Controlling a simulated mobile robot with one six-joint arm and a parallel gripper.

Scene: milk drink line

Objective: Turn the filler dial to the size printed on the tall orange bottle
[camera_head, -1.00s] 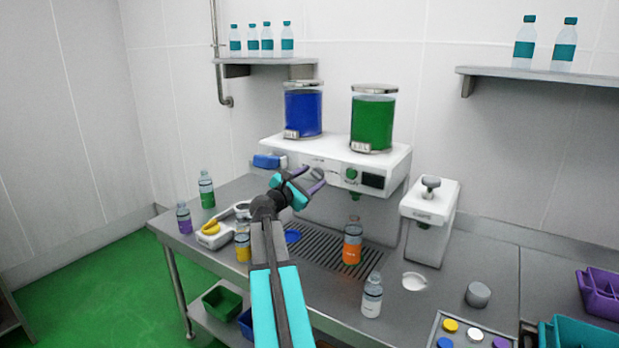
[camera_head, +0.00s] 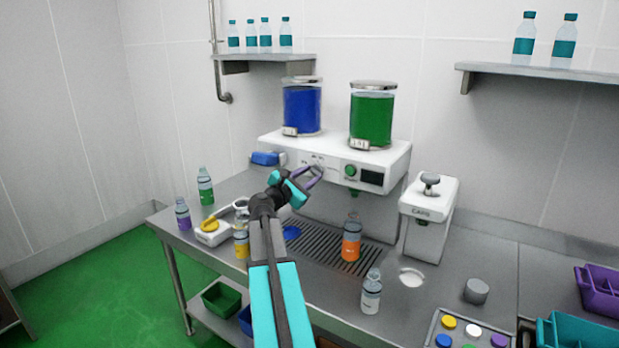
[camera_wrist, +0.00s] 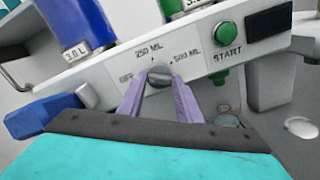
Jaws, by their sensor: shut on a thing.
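The filler dial (camera_wrist: 159,76) is a grey round knob on the white front panel of the filler (camera_head: 395,153). Around it the panel reads OFF, 250 ML and 500 ML; I cannot tell which mark the dial points at. My gripper (camera_head: 317,172) is at the panel, its purple fingers shut on the dial, one on each side; they also show in the wrist view (camera_wrist: 159,88). The orange bottle (camera_head: 351,240) stands upright on the drain grate below the filler. Its label print is too small to read.
A green START button (camera_wrist: 225,56) and a dark display (camera_wrist: 268,30) are right of the dial. A blue part (camera_wrist: 43,115) sticks out at the left. Blue (camera_head: 302,108) and green (camera_head: 372,118) tanks stand on top. A capping machine (camera_head: 427,205) stands to the right.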

